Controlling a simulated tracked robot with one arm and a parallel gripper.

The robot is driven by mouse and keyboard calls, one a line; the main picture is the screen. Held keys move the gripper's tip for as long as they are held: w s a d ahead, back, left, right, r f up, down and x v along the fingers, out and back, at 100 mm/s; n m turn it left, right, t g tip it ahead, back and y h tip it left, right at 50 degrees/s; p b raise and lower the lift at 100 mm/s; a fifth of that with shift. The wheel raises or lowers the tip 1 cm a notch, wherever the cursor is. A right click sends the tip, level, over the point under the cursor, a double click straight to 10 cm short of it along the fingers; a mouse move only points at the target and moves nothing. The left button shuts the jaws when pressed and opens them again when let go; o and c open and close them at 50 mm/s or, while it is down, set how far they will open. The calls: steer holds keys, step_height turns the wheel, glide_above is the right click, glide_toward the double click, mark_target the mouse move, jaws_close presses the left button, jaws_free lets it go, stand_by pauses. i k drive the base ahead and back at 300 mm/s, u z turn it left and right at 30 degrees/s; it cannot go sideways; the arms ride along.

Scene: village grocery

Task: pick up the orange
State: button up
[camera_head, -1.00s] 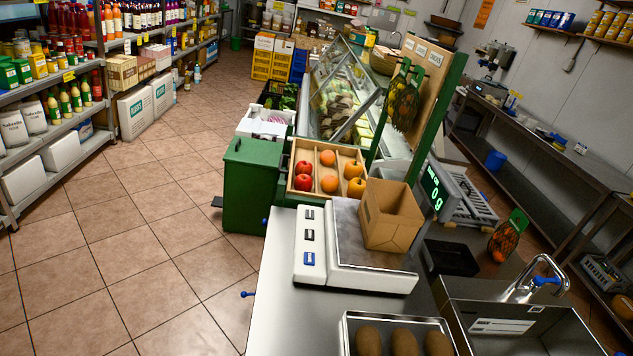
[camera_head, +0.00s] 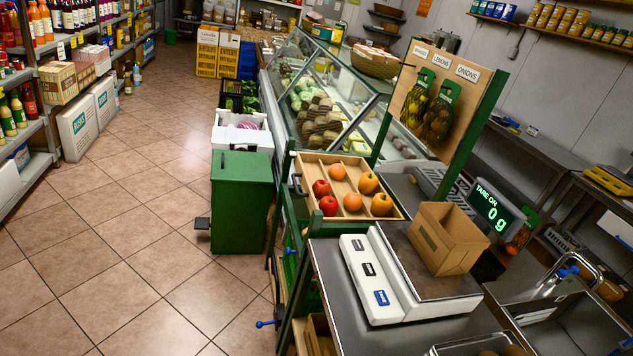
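Two round oranges lie in a divided wooden tray (camera_head: 392,214) right of the picture's middle. One orange (camera_head: 337,172) is in the far part of the tray, the other orange (camera_head: 352,202) in the near part. Two red apples (camera_head: 321,188) lie to their left. Two yellow-orange fruits (camera_head: 368,183) lie to their right. My gripper is not in view, so its opening and distance from the fruit do not show.
A scale (camera_head: 372,280) with a cardboard box (camera_head: 448,238) on it stands on the near counter. Behind the tray are a glass display case (camera_head: 325,95) and a board (camera_head: 412,70) with hanging net bags. A green bin (camera_head: 240,205) stands left. The tiled floor (camera_head: 130,230) is open.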

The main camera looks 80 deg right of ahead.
mark_target(352, 200)
steer(key=z, duration=0.05)
steer(key=i, duration=2.15)
steer(key=z, duration=3.75)
steer(key=i, duration=1.7)
steer(key=u, duration=0.05)
